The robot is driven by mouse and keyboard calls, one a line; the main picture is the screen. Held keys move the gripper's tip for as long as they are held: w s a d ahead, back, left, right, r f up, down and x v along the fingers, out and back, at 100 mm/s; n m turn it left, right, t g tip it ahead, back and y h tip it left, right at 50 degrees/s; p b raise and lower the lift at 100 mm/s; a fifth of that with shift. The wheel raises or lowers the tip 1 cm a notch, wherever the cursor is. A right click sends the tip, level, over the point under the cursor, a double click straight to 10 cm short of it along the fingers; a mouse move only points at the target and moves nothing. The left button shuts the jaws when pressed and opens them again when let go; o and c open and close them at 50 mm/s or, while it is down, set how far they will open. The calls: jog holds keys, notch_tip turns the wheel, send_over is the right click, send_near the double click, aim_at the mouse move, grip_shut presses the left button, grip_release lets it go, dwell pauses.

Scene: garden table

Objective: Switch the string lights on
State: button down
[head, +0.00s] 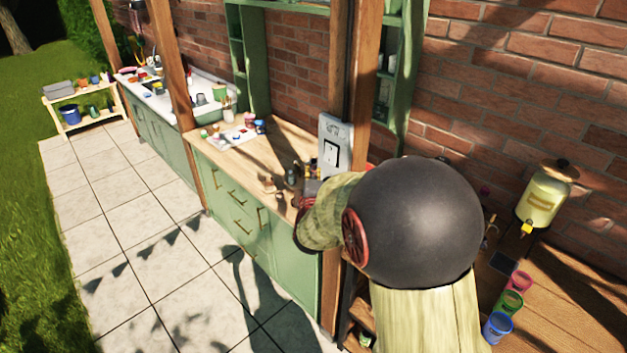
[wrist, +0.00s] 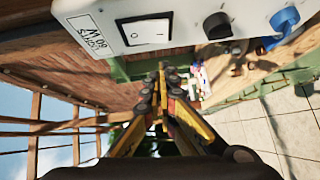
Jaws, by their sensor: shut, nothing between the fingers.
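A white switch box (head: 335,135) is mounted on the wooden post above the green counter. It carries a white rocker switch in a black frame (head: 331,153). In the wrist view the box (wrist: 190,12) fills the top, with a label reading "LIGHTS 60 W" (wrist: 92,32) beside the rocker switch (wrist: 145,32). My gripper (wrist: 162,76) has its yellow and black fingers shut together with nothing between them. The fingertips appear below the rocker in the wrist view, apart from it. In the head view my arm hides most of the gripper. No string lights can be made out.
The wrist view shows a black knob (wrist: 216,26) and a blue plug (wrist: 285,20) on the box. The wooden counter (head: 275,150) holds small items. At right are a yellow drink dispenser (head: 546,195) and several coloured cups. The tiled path (head: 130,220) is clear.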

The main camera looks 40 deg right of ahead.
aim_at(324, 157)
jog(key=shift+w+d+f, duration=0.1)
jog(key=shift+w+d, duration=0.15)
jog(key=shift+d, duration=0.6)
jog(key=shift+w+d+f, duration=0.15)
jog(key=shift+w+d, duration=0.15)
jog(key=shift+d, duration=0.5)
jog(key=shift+w+d+f, duration=0.1)
jog(key=shift+w+d, duration=0.15)
jog(key=shift+d, duration=0.6)
jog(key=d+f+b, duration=0.1)
jog(key=b, duration=0.2)
jog(key=shift+n+h, duration=0.3)
jog(key=shift+r+t, duration=0.3)
jog(key=shift+r, duration=0.05)
jog(key=shift+a, duration=0.1)
jog(key=shift+f, duration=0.1)
